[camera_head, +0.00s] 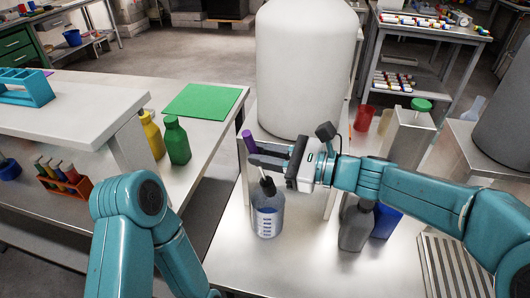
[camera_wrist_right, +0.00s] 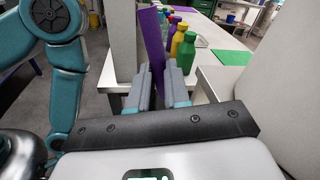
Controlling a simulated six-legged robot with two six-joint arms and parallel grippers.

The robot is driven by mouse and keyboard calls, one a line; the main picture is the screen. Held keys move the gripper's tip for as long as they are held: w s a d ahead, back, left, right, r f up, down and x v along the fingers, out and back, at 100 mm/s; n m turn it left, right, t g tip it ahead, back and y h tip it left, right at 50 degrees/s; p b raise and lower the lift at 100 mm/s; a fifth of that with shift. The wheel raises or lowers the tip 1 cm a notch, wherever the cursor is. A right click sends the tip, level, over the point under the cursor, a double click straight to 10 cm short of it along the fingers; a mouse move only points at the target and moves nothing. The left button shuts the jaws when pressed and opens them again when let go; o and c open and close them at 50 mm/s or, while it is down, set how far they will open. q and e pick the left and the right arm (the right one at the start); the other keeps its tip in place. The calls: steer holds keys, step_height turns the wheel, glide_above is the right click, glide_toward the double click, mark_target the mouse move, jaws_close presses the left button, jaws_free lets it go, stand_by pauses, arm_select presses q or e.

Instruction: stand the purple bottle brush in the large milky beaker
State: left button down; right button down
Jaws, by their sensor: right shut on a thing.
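My right gripper (camera_head: 262,156) is shut on the purple bottle brush (camera_head: 248,142), above the metal table. In the right wrist view the brush (camera_wrist_right: 152,44) stands up between the fingertips (camera_wrist_right: 157,82), slightly tilted. Its lower end is hidden behind the gripper. I cannot pick out the large milky beaker for sure. A translucent, pale vessel (camera_head: 268,222) with blue markings stands just below the gripper, but its dark narrow neck looks like a bottle's. My left arm is at the lower left and its gripper is out of view.
A big white tank (camera_head: 300,75) stands close behind the gripper. Grey (camera_head: 356,226) and blue (camera_head: 385,220) bottles stand under my right forearm. Green (camera_head: 176,143) and yellow (camera_head: 153,136) bottles stand on the left bench. Bare tabletop (camera_head: 300,265) lies in front.

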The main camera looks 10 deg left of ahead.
mark_target(266, 193)
steer(key=shift+f+b, duration=4.5)
steer(key=shift+f, duration=1.25)
steer(key=c, duration=1)
jaws_free()
steer(key=d, duration=0.5)
steer(key=s+d+p, duration=0.1)
steer(key=d, duration=0.4)
steer(key=s+d+r+p, duration=0.1)
steer(key=d, duration=0.5)
steer(key=shift+s+r, duration=0.1)
